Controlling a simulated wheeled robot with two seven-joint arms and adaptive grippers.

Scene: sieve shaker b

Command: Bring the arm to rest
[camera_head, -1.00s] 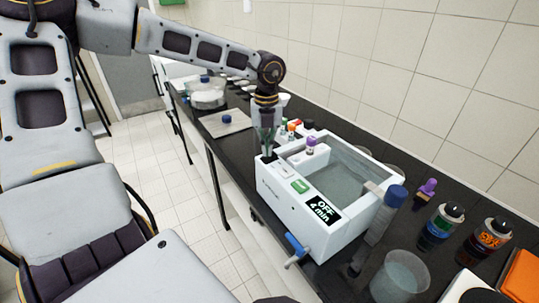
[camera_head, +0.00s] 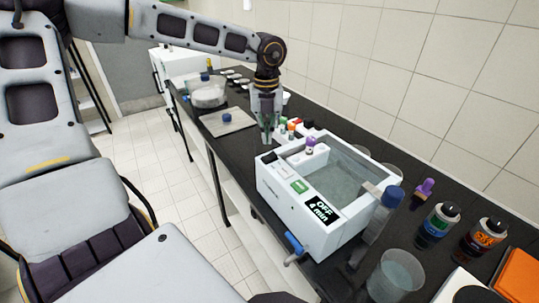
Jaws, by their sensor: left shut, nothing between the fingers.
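My left gripper (camera_head: 266,138) points down over the dark bench, just beyond the far left corner of a white water bath (camera_head: 283,205). Its fingers are together and hold nothing. A gap shows between the fingers and the bath's buttons. The bath's display reads "OFF 4 min", and a blue tap sticks out at its front. My right gripper is not in view.
A purple-capped tube (camera_head: 310,146) stands at the bath. Several coloured-cap tubes stand behind it. A beaker (camera_head: 396,276), two dark bottles (camera_head: 438,224) and an orange box (camera_head: 520,275) are at the right.

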